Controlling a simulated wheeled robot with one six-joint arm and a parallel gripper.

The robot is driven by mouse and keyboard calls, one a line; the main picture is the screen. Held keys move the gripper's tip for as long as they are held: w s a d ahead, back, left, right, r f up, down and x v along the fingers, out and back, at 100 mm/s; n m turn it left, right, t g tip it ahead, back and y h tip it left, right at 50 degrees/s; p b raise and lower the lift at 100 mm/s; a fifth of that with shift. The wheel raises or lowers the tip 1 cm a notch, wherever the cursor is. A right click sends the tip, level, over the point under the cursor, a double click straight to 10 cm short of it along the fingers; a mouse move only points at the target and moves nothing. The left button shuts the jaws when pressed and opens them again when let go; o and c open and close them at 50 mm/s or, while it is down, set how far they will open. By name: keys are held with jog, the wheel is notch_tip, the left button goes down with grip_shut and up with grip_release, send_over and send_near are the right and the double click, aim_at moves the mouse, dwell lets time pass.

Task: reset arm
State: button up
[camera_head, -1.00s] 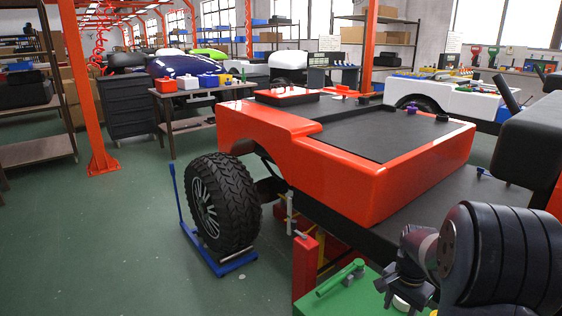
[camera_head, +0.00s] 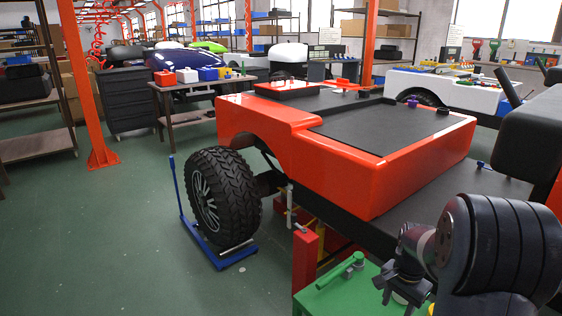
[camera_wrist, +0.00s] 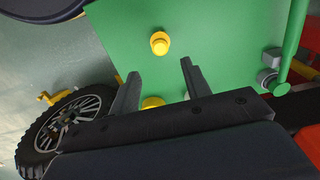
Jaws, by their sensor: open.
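My gripper (camera_wrist: 158,88) is open and empty in the wrist view, its two dark fingers spread apart. Beyond the fingers is a green surface (camera_wrist: 220,45) with a yellow knob (camera_wrist: 160,43) on it. A second yellow piece (camera_wrist: 152,102) shows between the fingers, partly hidden by the gripper body. In the head view my gripper (camera_head: 398,290) hangs at the lower right, above the green surface (camera_head: 330,298); its fingers are small and dark there.
A red car body (camera_head: 330,160) on a dark platform fills the middle. A wheel (camera_head: 225,203) stands on a blue wheel dolly (camera_head: 225,257) left of it. A green handled tool (camera_head: 342,270) lies on the green surface. The floor at left is clear.

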jog(key=w+a+f+m+t+y+b, duration=0.15)
jog(key=a+m+y+b, duration=0.35)
jog(key=a+m+y, duration=1.1)
jog(key=w+d+f+m+t+h+b, duration=0.1)
jog(key=w+m+t+h+b, duration=0.2)
jog(key=t, duration=1.2)
jog(key=shift+w+d+f+m+h+b, duration=0.35)
jog(key=shift+w+m+h, duration=0.9)
jog(key=shift+m+h, duration=1.9)
jog(key=shift+n+h, duration=0.35)
